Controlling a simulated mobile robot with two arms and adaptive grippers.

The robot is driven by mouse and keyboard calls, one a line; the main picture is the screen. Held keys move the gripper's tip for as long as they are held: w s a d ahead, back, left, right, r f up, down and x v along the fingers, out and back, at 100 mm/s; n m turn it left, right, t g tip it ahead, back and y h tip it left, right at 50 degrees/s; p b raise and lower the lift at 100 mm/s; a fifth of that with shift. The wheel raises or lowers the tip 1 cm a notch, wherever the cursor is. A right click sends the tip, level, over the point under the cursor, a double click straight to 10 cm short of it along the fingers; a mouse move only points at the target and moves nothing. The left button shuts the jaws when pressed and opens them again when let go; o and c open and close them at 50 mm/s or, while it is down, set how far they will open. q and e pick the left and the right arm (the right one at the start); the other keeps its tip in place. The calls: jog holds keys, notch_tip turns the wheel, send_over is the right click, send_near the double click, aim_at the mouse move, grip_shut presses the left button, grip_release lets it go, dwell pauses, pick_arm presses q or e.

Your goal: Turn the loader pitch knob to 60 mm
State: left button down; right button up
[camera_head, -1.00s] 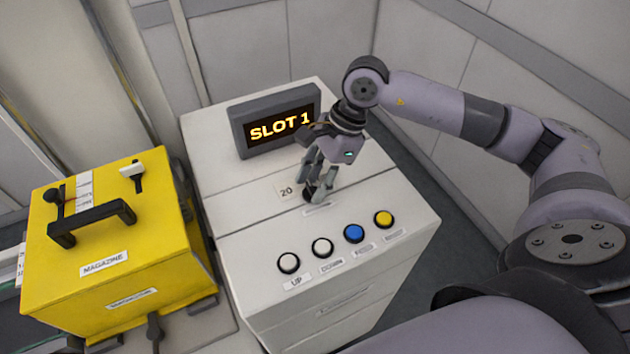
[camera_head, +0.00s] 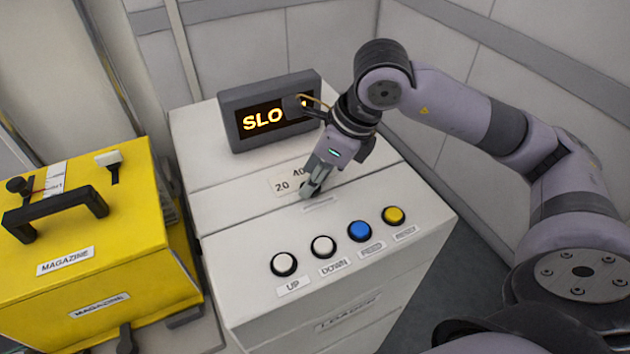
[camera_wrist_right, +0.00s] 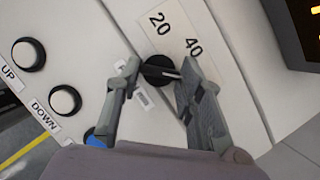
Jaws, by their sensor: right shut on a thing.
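The loader (camera_head: 240,205) is a white cabinet with a small scale plate marked 20 and 40 (camera_head: 290,181) on its top. The pitch knob (camera_wrist_right: 157,69) is black and round with a white pointer line. In the right wrist view the line points right, past the 40, toward one finger. Any marks beyond 40 are hidden behind that finger. My right gripper (camera_head: 310,189) is shut on the knob, one finger on each side, as the right wrist view shows (camera_wrist_right: 160,66). In the head view the gripper mostly hides the knob. My left gripper is not in view.
A display (camera_head: 245,118) behind the knob is partly covered by my right wrist and reads "SLO". White UP (camera_head: 284,263) and DOWN (camera_head: 322,246), blue (camera_head: 360,230) and yellow (camera_head: 394,214) buttons line the front edge. A yellow magazine (camera_head: 130,250) stands at left.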

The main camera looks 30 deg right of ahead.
jog(key=shift+m, duration=0.5)
jog(key=o, duration=1.2)
jog(key=shift+c, duration=0.2)
jog(key=v, duration=1.2)
jog(key=shift+s+a, duration=0.15)
jog(key=shift+a, duration=0.1)
